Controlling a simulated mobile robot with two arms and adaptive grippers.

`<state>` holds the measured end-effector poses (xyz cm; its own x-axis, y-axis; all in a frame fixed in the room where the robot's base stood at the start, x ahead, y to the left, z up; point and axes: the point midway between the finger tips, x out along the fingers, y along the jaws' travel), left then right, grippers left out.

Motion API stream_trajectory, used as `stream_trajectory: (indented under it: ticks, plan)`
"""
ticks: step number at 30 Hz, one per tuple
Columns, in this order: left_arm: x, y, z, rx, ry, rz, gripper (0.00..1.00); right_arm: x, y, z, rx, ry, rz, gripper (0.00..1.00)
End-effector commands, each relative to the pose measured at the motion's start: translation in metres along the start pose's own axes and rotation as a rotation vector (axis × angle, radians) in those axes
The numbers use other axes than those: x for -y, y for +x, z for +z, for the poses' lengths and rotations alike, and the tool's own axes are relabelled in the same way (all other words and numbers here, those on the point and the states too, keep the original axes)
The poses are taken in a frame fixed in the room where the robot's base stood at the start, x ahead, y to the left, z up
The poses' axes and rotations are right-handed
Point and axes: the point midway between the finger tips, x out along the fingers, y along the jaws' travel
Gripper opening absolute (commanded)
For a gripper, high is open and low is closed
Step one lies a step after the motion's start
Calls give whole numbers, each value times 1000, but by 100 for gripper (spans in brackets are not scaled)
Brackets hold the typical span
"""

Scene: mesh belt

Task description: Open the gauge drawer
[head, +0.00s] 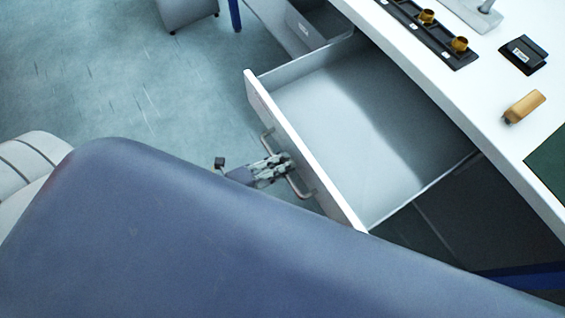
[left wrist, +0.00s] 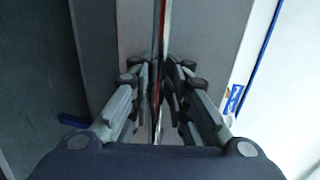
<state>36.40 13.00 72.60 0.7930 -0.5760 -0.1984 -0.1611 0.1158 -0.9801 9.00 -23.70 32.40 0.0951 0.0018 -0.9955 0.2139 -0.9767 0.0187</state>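The gauge drawer (head: 345,120) is pulled well out from under the white worktop. Its inside is bare grey and looks empty. A bar handle (head: 303,187) runs along its white front panel. My left gripper (head: 284,165) is at the middle of this handle, its fingers closed around the bar. In the left wrist view my left gripper (left wrist: 162,88) shows its two fingers close together, with a thin upright bar between them. Part of the drawer's front edge is hidden behind my blue-grey body. My right gripper is not in view.
On the white worktop (head: 455,85) are a black rack (head: 440,45) with brass pieces, a black device (head: 523,54), a tan block (head: 525,106) and a green mat (head: 550,165). A grey box (head: 305,30) stands beyond the drawer.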

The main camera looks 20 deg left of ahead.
Motion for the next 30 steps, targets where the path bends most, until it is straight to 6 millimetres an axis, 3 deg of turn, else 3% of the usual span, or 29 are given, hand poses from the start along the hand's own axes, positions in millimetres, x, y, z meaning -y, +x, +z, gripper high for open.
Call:
stream_trajectory:
  ticks: [14, 30]
  plan:
    - [-2, -6, -1, -1, -1, 4, 31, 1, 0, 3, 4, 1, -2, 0]
    - [-2, -102, 0, 1, -2, 5, 31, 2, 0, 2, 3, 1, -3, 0]
